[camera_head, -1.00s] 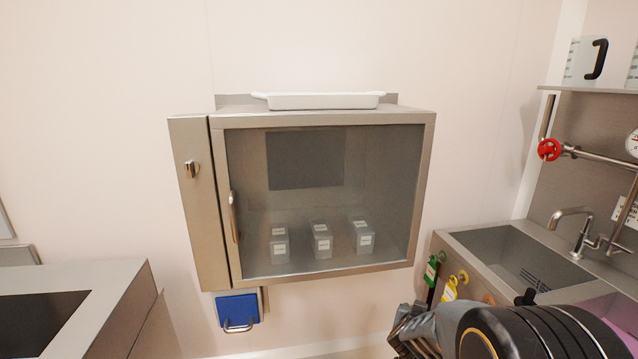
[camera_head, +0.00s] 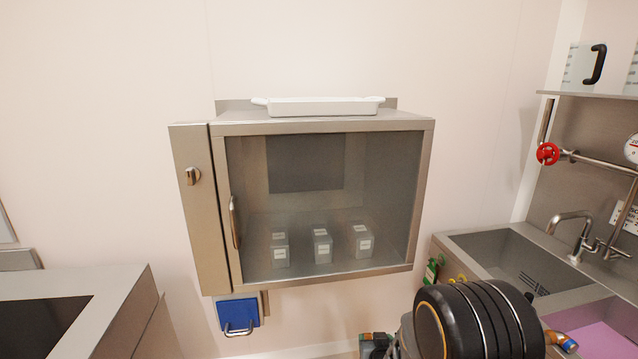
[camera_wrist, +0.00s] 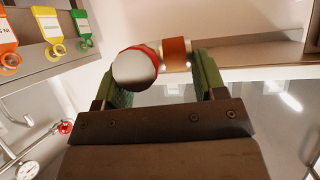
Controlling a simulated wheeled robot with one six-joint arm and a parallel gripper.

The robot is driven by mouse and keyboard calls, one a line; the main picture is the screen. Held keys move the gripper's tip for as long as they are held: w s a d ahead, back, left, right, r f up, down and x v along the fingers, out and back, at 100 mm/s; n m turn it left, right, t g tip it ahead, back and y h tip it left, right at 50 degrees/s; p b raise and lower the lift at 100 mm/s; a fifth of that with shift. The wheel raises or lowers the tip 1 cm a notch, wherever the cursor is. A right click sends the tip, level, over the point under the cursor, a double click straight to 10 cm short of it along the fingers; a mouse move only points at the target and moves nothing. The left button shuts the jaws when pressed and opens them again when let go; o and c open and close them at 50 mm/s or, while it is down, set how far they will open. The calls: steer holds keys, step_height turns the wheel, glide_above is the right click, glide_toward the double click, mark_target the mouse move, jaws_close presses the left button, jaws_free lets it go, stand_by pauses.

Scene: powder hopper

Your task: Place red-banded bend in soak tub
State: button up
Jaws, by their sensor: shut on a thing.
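The red-banded bend (camera_wrist: 135,70) is between my gripper's (camera_wrist: 160,72) green fingers in the wrist view. I see a rounded pale grey end with a red band and, beside it, an orange-brown section; the rest is hidden by the jaws. My gripper is shut on it. In the head view my dark arm covers most of the gripper. The basin with pink-purple liquid at the lower right appears to be the soak tub (camera_head: 578,308); my arm is left of it in the picture, and part of the basin is cut off by the frame.
A glass-fronted cabinet (camera_head: 398,190) with several small boxes inside hangs at centre, a white tray (camera_head: 320,107) on top. A grey sink basin (camera_head: 490,248) with a tap (camera_head: 572,225) and a red valve wheel (camera_head: 547,153) are at right. Coloured tags (camera_wrist: 46,25) hang nearby.

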steer(key=s+d+f, duration=0.1)
steer(key=s+f, duration=0.5)
steer(key=f, duration=0.4)
steer(key=shift+d+f, duration=0.25)
steer(key=shift+d, duration=0.05)
